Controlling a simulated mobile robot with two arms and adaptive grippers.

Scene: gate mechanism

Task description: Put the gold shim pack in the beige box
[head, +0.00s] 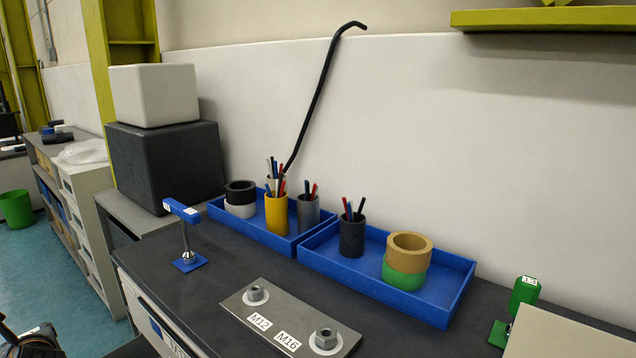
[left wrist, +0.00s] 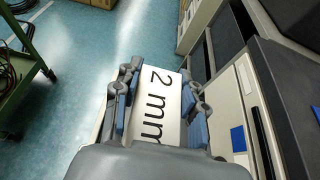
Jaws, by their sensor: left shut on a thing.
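My left gripper (left wrist: 156,92) is shut on a flat pack with a white "2 mm" label (left wrist: 158,105), held between its fingers in the left wrist view. The label covers most of the visible face, so I cannot clearly see a gold colour. The pack is over the floor beside the bench. Only a dark part of my left arm shows at the lower left of the head view. A plain beige box-like surface (head: 570,335) is cut off at the lower right of the head view; its opening does not show. My right gripper is not in view.
Two blue trays (head: 455,302) with pen cups and rings stand along the wall. A metal plate (head: 290,318) with M12 and M16 nuts lies in front. A blue stand (head: 187,262) and a green stand (head: 515,310) rise from the bench. A cream block (head: 153,95) sits behind left.

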